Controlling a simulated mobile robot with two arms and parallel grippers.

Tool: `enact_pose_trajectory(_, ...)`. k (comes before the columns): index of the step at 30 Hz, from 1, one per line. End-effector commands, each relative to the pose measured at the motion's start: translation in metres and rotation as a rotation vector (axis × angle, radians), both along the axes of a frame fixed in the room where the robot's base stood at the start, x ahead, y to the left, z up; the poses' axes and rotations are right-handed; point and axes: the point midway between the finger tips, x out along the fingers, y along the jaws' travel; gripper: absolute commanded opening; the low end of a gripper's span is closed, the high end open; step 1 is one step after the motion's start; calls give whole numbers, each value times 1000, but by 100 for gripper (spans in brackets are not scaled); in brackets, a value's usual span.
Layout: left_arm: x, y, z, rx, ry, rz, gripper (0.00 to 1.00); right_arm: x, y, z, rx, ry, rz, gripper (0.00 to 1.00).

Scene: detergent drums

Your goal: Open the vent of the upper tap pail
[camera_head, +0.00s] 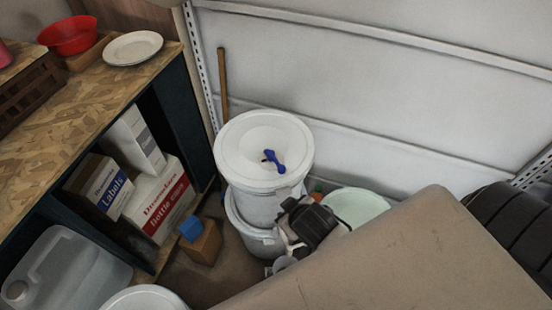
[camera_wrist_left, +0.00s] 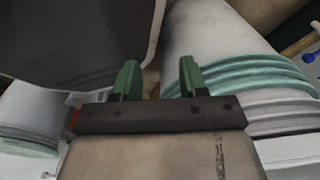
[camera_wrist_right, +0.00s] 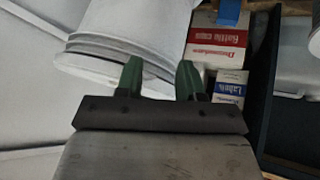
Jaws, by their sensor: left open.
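The upper pail (camera_head: 265,205) is white and stands upright on a second white pail (camera_head: 250,238) in the head view. Its round white lid (camera_head: 245,135) carries a blue tap-like part (camera_head: 274,161) with a small dark spot at its left end. I cannot tell a separate vent or its state. Neither gripper can be made out in the head view. My left gripper (camera_wrist_left: 161,78) is open and empty, beside a pale pail with green ribs (camera_wrist_left: 240,70). My right gripper (camera_wrist_right: 159,78) is open and empty; a white pail with a ribbed rim (camera_wrist_right: 140,25) lies beyond its fingers.
A shelf unit (camera_head: 95,115) on the left holds cartons (camera_head: 160,200) and a clear jug (camera_head: 65,270). A red bowl (camera_head: 68,35) and white plate (camera_head: 132,48) sit on top. A dark object (camera_head: 312,222) crowds the pails' right side. A wooden stick (camera_head: 223,85) leans behind.

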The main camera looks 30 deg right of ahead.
Motion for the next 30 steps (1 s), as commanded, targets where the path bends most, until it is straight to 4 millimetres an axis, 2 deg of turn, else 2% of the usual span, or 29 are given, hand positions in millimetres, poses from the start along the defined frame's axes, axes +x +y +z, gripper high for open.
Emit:
enact_pose_trajectory(1, 0, 0, -3, 0, 0, 0, 43, 27, 1, 20, -34, -125, 33, 38)
enact_pose_trajectory(3, 0, 0, -4, 0, 0, 0, 43, 56, 5, 46, -71, -280, 79, 38)
enact_pose_trajectory(5, 0, 0, -5, 0, 0, 0, 43, 79, 11, 69, -103, -414, 129, 38)
enact_pose_trajectory(9, 0, 0, -7, 0, 0, 0, 43, 125, 35, 132, -181, -753, 300, 38)
enact_pose_trajectory(13, 0, 0, -9, 0, 0, 0, 43, 148, 73, 193, -266, -1087, 566, 38)
enact_pose_trajectory(15, 0, 0, -10, 0, 0, 0, 43, 149, 97, 218, -312, -1242, 750, 38)
enact_pose_trajectory(17, 0, 0, -11, 0, 0, 0, 43, 146, 116, 231, -357, -1349, 926, 38)
enact_pose_trajectory(20, 0, 0, -12, 0, 0, 0, 43, 135, 140, 238, -435, -1459, 1251, 38)
enact_pose_trajectory(22, 0, 0, -13, 0, 0, 0, 43, 127, 147, 231, -495, -1477, 1497, 38)
enact_pose_trajectory(24, 0, 0, -14, 0, 0, 0, 43, 122, 146, 217, -560, -1437, 1747, 38)
enact_pose_trajectory(26, 0, 0, -15, 0, 0, 0, 43, 119, 136, 202, -617, -1354, 1960, 38)
enact_pose_trajectory(29, 0, 0, -17, 0, 0, 0, 43, 122, 101, 177, -709, -1114, 2281, 38)
enact_pose_trajectory(30, 0, 0, -18, 0, 0, 0, 43, 124, 83, 168, -743, -989, 2389, 38)
